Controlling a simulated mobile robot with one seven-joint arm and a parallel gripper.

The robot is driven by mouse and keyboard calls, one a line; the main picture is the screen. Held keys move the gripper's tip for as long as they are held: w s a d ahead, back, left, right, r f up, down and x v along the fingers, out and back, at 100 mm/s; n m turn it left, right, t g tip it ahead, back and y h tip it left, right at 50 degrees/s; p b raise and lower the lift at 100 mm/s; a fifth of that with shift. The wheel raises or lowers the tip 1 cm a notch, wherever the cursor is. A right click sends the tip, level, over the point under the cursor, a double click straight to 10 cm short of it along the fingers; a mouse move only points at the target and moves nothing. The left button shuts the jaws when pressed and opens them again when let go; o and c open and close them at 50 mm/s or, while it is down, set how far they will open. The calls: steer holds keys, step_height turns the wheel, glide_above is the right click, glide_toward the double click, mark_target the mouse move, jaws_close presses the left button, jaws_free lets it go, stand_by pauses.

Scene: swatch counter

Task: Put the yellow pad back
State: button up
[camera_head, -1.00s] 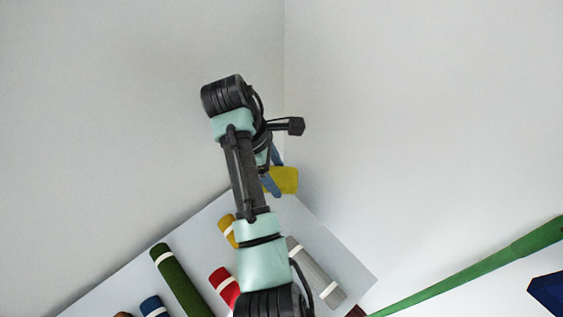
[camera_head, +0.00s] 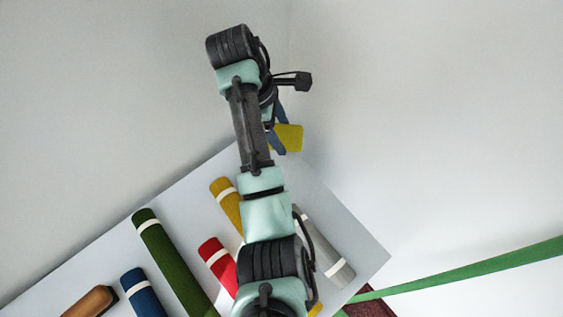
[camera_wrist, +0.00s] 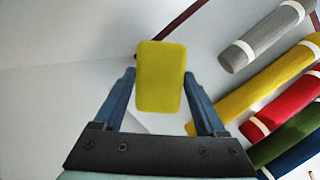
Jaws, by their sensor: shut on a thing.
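The yellow pad (camera_wrist: 161,78) is a flat rounded block, held between the two blue fingers of my gripper (camera_wrist: 160,98) in the wrist view. In the head view the pad (camera_head: 290,138) shows at the far corner of the counter, beside the blue fingers of my gripper (camera_head: 276,138). My gripper is shut on the pad. My own arm hides part of the gripper and part of the counter in the head view. I cannot tell the pad's exact height above the counter.
On the pale counter (camera_head: 350,228) lie several banded rolls: yellow (camera_head: 226,203), green (camera_head: 172,260), red (camera_head: 216,258), blue (camera_head: 142,292) and grey (camera_head: 330,252). A brown-handled thing (camera_head: 90,302) lies at lower left. Walls meet behind the far corner.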

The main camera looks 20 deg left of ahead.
mark_target(285, 160)
step_height(285, 160, down, 10)
steer(key=shift+f+b, duration=0.1)
steer(key=shift+b, duration=0.45)
steer(key=o, duration=1.1)
steer(key=shift+o, duration=0.2)
steer(key=p+v, duration=0.1)
steer(key=v, duration=1)
steer(key=shift+d+p, duration=0.1)
steer(key=shift+p, duration=0.3)
steer(key=shift+a+r+p, duration=0.25)
steer(key=shift+r+p, duration=0.35)
steer(key=shift+p, duration=0.1)
